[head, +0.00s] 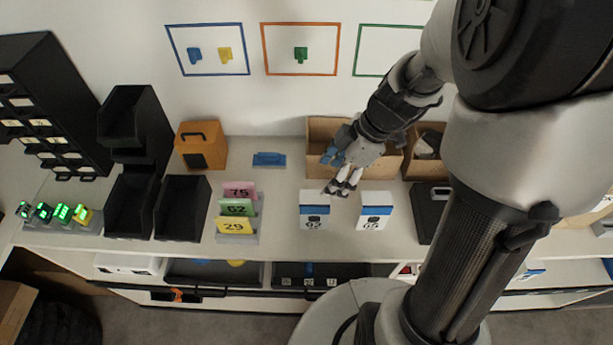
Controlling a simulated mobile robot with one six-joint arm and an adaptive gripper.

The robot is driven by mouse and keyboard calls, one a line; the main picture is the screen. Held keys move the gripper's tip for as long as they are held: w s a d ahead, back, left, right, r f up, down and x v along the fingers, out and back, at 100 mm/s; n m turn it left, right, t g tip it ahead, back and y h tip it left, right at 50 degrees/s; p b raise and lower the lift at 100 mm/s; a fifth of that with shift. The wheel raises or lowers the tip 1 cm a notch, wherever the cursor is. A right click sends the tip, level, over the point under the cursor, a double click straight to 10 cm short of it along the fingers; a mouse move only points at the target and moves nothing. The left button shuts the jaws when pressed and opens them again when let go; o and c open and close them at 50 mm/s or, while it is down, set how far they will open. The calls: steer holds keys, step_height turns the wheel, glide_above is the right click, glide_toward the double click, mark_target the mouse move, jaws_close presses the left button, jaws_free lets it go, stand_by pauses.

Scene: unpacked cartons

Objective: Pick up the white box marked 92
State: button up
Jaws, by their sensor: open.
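Two white boxes with blue bands stand side by side on the counter. The left white box (313,200) has a number that looks like 92 or 02, too small to read surely. The right white box (373,199) has a different number, perhaps 65 or 05. My gripper (341,188) is open and points down near the left box's upper right corner, over the gap between the boxes. No box shows between its fingers. Whether it touches the left box cannot be told from this view.
Open brown cartons (319,132) stand behind my gripper. Numbered cards in a grey holder (250,205) stand to the left, beside black bins (183,205). A black device (424,222) stands right of the boxes. The counter in front of the blue block (269,160) is clear.

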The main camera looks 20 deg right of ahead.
mark_target(316, 195)
steer(key=b+x, duration=0.2)
steer(key=x, duration=0.8)
steer(key=shift+f, duration=0.1)
steer(key=x, duration=0.2)
steer(key=s+b+x, duration=0.1)
steer(key=x, duration=0.1)
steer(key=shift+f, duration=0.15)
steer(key=shift+w+a+f+b, duration=0.15)
steer(key=shift+a+f+b, duration=0.05)
steer(key=shift+f+b, duration=0.2)
steer(key=shift+c, duration=0.5)
steer(key=c, duration=1.2)
